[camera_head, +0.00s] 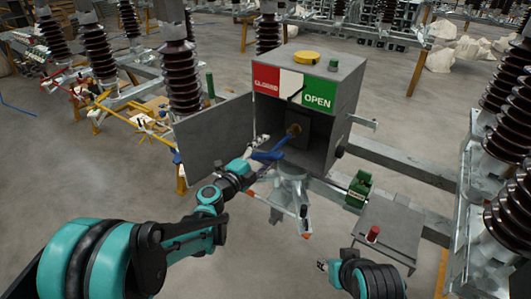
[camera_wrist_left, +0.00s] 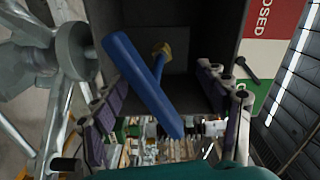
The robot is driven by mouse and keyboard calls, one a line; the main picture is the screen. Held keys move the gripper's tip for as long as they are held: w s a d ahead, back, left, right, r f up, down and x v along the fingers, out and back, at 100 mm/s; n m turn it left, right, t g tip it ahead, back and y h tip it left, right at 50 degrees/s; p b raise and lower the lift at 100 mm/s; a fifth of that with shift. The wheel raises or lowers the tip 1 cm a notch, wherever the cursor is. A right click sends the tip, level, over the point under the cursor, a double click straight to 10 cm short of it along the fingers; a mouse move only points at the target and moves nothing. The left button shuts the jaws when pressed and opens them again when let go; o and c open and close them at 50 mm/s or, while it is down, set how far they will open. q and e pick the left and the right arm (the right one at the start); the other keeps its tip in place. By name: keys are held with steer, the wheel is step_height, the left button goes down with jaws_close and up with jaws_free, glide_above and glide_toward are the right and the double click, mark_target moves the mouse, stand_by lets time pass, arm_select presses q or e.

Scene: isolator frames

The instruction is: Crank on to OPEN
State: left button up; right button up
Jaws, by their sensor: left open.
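The grey drive box (camera_head: 345,88) has its door (camera_head: 215,135) swung open to the left. Its front plate has a red CLOSED field (camera_head: 266,80), a white middle and a green OPEN field (camera_head: 319,94). A dark pointer (camera_head: 295,97) lies near the white-green border. The blue crank (camera_head: 268,155) runs from a brass hub (camera_wrist_left: 161,48) inside the box, and its thick blue handle (camera_wrist_left: 140,82) shows in the left wrist view. My left gripper (camera_head: 258,148) is at the handle, open, fingers on either side. My right gripper (camera_head: 326,265) is low in the picture, its fingers unclear.
A grey side table (camera_head: 390,228) with a red-topped item (camera_head: 373,234) stands at the right, near a small green box (camera_head: 358,188). Steel beams (camera_head: 405,165) and brown insulators (camera_head: 508,120) stand right. More insulators (camera_head: 180,70) and yellow stands are behind left.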

arm_select(q)
steer(key=v, duration=1.2)
steer(key=shift+w, duration=0.1)
stand_by(0.9)
